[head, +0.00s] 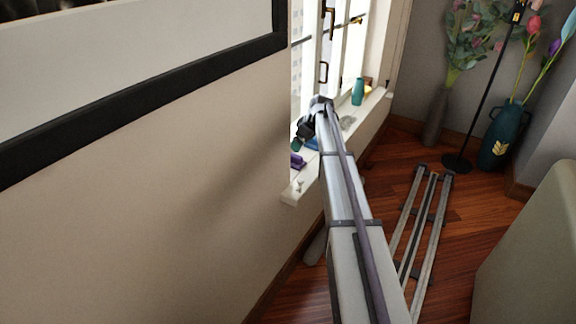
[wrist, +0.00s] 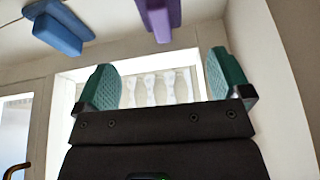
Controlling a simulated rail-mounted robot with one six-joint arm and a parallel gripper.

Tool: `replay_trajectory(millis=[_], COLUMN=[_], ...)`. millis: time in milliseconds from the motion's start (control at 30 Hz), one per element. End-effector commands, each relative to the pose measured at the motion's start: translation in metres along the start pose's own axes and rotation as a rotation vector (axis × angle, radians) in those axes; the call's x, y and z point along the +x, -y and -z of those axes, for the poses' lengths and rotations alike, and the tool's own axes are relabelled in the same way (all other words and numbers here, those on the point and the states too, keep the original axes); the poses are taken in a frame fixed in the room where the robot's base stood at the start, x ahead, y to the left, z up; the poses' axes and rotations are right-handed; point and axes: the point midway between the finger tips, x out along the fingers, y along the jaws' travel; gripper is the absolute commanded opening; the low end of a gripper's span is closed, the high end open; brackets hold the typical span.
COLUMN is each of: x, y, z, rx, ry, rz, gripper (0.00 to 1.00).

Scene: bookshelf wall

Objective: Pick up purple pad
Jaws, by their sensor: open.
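The purple pad (head: 297,161) lies on the white window sill (head: 291,194), near its front end. In the wrist view the purple pad (wrist: 158,17) is at the top, partly cut off by the frame edge. It lies beyond the gap between my fingers and apart from them. My gripper (wrist: 165,82) is open and empty, with its two green ribbed finger pads spread wide. In the head view my gripper end is over the sill close to the purple pad, small and partly hidden by my arm.
A blue pad (wrist: 60,27) is to the left of the purple pad in the wrist view; it also shows on the sill (head: 311,143). A small white figure (head: 299,184) is near the sill's front end. The wall (head: 200,170) is close on the left.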

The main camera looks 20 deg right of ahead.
Motion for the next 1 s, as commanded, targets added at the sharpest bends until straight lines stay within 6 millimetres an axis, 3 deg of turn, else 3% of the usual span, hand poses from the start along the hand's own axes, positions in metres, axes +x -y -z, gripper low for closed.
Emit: replay_trajectory(millis=[33, 200, 400, 667, 900, 1000], x=[0.016, 0.051, 0.055, 0.104, 0.102, 0.102], y=[0.000, 0.000, 0.001, 0.001, 0.001, 0.001], z=[-0.003, -0.004, -0.002, -0.006, -0.003, -0.003], rx=[0.000, 0.000, 0.001, 0.002, 0.003, 0.003], ry=[0.000, 0.001, 0.002, 0.001, 0.000, 0.000], rz=[0.000, 0.000, 0.000, 0.001, 0.003, 0.003], gripper=[0.96, 0.96, 0.96, 0.96, 0.96, 0.88])
